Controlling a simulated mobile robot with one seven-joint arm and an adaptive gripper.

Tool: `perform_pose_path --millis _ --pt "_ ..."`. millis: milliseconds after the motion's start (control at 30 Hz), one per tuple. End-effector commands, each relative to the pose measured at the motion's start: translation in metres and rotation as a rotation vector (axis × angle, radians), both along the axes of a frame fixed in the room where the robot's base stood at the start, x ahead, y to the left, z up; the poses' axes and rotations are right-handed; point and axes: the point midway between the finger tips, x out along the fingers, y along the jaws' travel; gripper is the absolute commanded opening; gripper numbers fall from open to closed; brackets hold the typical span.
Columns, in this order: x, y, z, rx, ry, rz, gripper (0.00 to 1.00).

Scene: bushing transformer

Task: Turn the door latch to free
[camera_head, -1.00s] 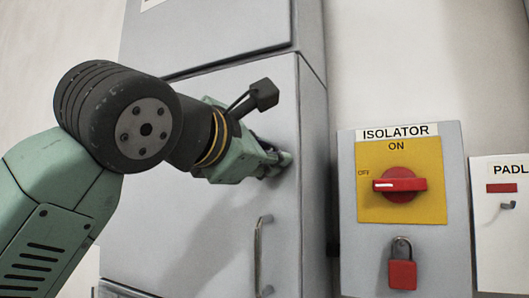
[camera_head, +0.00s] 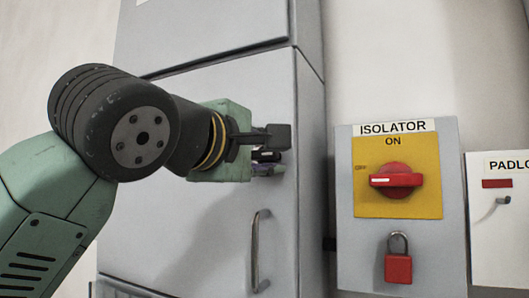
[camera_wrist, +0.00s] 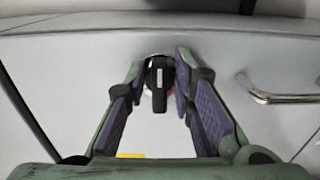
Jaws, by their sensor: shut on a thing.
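The door latch (camera_wrist: 158,85) is a small black knob with a pale mark on a round base on the grey door (camera_wrist: 60,75). In the wrist view its bar points down the picture, between the fingertips of my gripper (camera_wrist: 161,72). My gripper is shut on the latch, a purple-padded finger on each side. In the head view my gripper (camera_head: 270,163) is at the door's right side, and the latch is hidden behind it.
A metal door handle (camera_head: 261,250) is below my gripper and also shows at right in the wrist view (camera_wrist: 280,97). To the right is the isolator box (camera_head: 397,245), with a red switch (camera_head: 396,180) and a red padlock (camera_head: 398,268).

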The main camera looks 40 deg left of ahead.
Motion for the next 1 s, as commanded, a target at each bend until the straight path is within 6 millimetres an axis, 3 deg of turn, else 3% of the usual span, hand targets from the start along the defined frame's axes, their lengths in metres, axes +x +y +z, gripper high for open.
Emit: perform_pose_path --millis 467,500,800,1000 --pt "0.0000 -0.0002 0.0018 0.018 -0.001 0.000 0.00" --pt "0.0000 -0.0002 0.0019 0.018 -0.001 0.000 0.13" --pt "0.0004 -0.0003 0.0004 0.016 0.003 -0.001 0.33" --pt "0.0003 -0.0002 0.0001 0.015 0.003 0.000 0.33"
